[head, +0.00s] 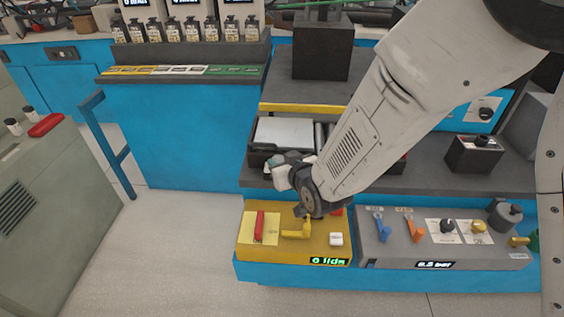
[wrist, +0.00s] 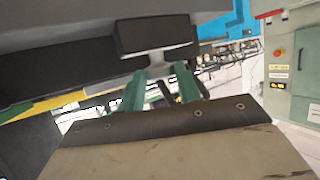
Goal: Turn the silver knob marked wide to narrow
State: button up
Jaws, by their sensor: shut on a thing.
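My gripper (head: 266,160) reaches down to the dark front of the conveyor-like unit on the bench in the head view. In the wrist view its green fingers (wrist: 158,76) are shut on a silver piece, which looks like the silver knob (wrist: 157,60). The knob sits against a dark block (wrist: 155,36). The fingers hide part of the knob, and no wide or narrow marking is readable. In the head view my gripper and arm hide the knob.
A yellow panel (head: 247,244) with a red handle and yellow lever lies below my gripper. A grey panel (head: 370,249) with levers and knobs stands to its right. A dark box with a knob (head: 472,155) is farther right.

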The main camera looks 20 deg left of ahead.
jog(key=m+h, duration=0.1)
jog(key=m+t, duration=0.1)
jog(key=t+h, duration=0.1)
jog(key=shift+s+a+m+h, duration=0.25)
jog(key=shift+a+m+h, duration=0.05)
jog(key=shift+m, duration=0.1)
jog(key=m+h, duration=0.1)
jog(key=h, duration=0.1)
jog(key=m+t+h, duration=0.1)
jog(key=m+h, duration=0.1)
jog(key=shift+s+a+m+t, duration=0.1)
jog(key=shift+a+m+t, duration=0.2)
jog(key=shift+a, duration=0.05)
jog(key=m+h, duration=0.3)
jog(key=h, duration=0.1)
jog(key=shift+a+m, duration=0.3)
jog(key=shift+a+m+g+h, duration=0.2)
jog(key=shift+m+g+h, duration=0.2)
jog(key=shift+m+h, duration=1.4)
jog(key=shift+h, duration=0.4)
jog(key=o, duration=0.7)
